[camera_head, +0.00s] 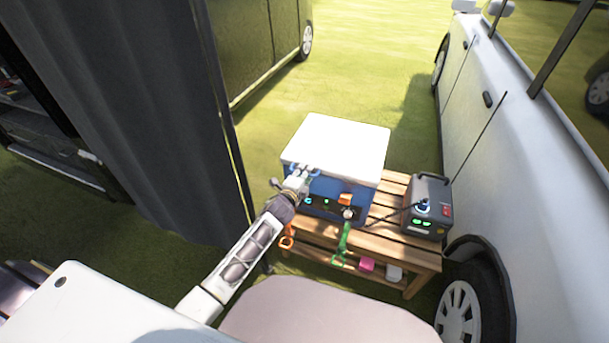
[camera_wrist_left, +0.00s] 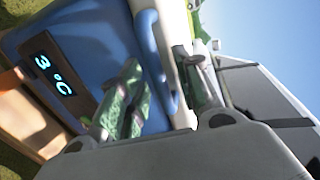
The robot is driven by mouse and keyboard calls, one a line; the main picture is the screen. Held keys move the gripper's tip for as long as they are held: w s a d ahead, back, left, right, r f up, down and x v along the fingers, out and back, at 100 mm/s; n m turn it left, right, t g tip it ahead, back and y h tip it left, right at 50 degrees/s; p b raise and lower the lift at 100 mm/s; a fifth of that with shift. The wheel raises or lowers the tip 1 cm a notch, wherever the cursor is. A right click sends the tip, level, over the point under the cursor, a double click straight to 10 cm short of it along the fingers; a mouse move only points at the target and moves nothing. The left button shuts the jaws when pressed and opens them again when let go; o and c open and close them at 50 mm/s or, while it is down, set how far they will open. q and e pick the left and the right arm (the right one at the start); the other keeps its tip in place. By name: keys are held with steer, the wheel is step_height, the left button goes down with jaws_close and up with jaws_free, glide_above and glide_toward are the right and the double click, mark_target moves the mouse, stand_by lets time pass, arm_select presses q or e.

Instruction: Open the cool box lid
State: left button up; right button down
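The cool box (camera_head: 325,187) is blue and stands on a wooden slatted table. Its white lid (camera_head: 337,143) lies flat and closed on top. My left gripper (camera_head: 300,177) is at the front left of the box, just below the lid's front edge. In the left wrist view, the fingers of my left gripper (camera_wrist_left: 165,92) are spread apart. A blue handle (camera_wrist_left: 158,60) at the lid's edge lies between them; I cannot tell whether they touch it. The box's display (camera_wrist_left: 52,73) reads 3°C. My right gripper is not in view.
A dark grey power unit (camera_head: 428,206) stands right of the box on the wooden table (camera_head: 400,250), joined by a black cable. A green strap (camera_head: 342,243) hangs in front. A white vehicle (camera_head: 530,190) is close on the right; a dark curtain (camera_head: 140,110) hangs at left.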

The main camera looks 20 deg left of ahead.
arm_select(q)
steer(key=shift+w, duration=0.1)
steer(key=shift+c, duration=0.3)
jaws_close()
steer(key=shift+r, duration=0.1)
stand_by(0.4)
